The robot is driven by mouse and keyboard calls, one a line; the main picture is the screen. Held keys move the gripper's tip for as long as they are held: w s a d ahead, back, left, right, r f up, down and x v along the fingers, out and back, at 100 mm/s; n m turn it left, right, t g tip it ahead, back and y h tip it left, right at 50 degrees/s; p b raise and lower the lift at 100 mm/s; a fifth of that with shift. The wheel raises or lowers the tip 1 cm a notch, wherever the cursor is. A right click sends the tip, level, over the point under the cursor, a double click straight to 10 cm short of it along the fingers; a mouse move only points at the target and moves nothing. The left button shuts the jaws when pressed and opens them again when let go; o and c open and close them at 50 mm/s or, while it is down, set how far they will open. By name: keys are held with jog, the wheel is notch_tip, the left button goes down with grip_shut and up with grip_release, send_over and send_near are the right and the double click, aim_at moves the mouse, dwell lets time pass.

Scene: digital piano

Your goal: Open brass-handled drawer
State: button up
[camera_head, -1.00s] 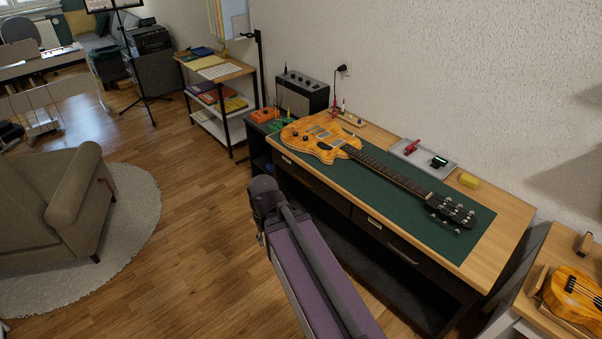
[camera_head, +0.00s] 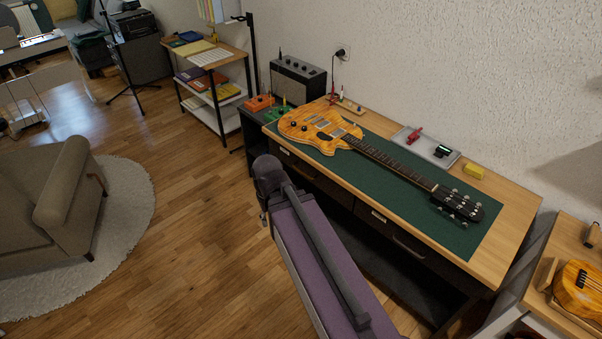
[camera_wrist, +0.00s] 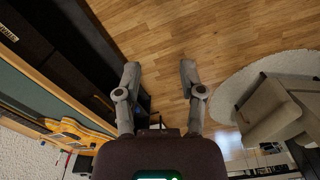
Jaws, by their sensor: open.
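The workbench (camera_head: 510,238) has dark drawer fronts under its wooden top. The right drawer front (camera_head: 386,236) has a pale label and a slim bar handle (camera_head: 408,247); I cannot tell from its colour whether it is brass. In the head view my arm hides most of the gripper.
An orange electric guitar (camera_head: 318,130) lies on the green mat (camera_head: 458,237) on the bench. A small shelf (camera_head: 212,112) stands farther back. An armchair (camera_head: 50,205) on a round rug (camera_head: 130,205) is at left. Wooden floor (camera_head: 190,230) between them is clear.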

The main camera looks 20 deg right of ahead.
jog(key=n+t+h+b, duration=0.45)
jog(key=h+b, duration=1.05)
jog(key=b, duration=2.6)
send_near(302, 172)
jog(key=f+v, duration=0.1)
jog(key=v, duration=0.2)
jog(key=shift+s+a+r+m+t, duration=0.2)
jog(key=shift+r+m+t, duration=0.05)
jog(key=shift+r+t, duration=0.2)
jog(key=shift+d, duration=0.1)
jog(key=b+x, duration=0.1)
jog(key=x, duration=0.6)
jog(key=b+x, duration=0.1)
jog(key=x, duration=0.5)
jog(key=shift+w+d+f+b, duration=0.1)
jog(key=shift+d+f+b, duration=0.2)
jog(key=shift+b, duration=0.05)
grip_shut()
